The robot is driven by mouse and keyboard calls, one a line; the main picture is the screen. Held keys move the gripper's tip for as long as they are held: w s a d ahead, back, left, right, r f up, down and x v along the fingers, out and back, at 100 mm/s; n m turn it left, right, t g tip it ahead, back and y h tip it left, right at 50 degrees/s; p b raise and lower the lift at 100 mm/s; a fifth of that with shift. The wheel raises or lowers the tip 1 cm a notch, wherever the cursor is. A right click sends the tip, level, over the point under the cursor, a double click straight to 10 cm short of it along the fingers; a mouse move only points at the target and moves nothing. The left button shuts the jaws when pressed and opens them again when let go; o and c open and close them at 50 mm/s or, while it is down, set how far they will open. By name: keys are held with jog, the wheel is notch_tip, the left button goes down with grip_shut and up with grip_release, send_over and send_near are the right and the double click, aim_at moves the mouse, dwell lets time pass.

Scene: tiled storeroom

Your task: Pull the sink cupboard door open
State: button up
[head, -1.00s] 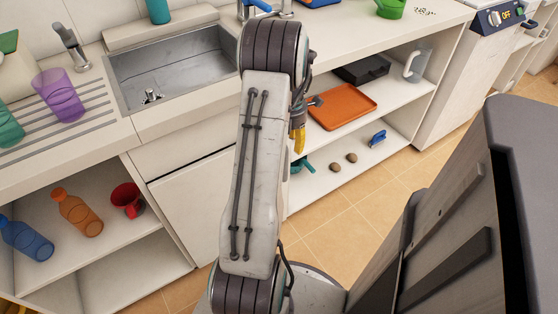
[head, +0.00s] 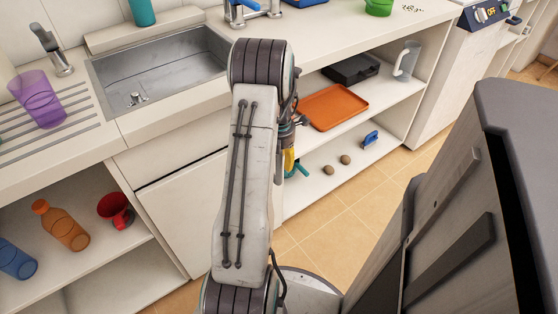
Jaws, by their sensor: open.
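The sink cupboard door (head: 185,213) is a plain white panel below the sink (head: 160,72). A dark gap runs along its top edge, under a white front panel (head: 170,162). The door looks shut. My raised arm covers its right part, and no handle shows. A small grey and yellow part at the far end of my arm shows to the right of the upper link. My gripper's jaws are hidden behind the arm, so I cannot see where they are relative to the door.
Tiled floor (head: 335,235) is free in front.

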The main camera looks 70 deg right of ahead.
grip_shut()
dwell(0.5)
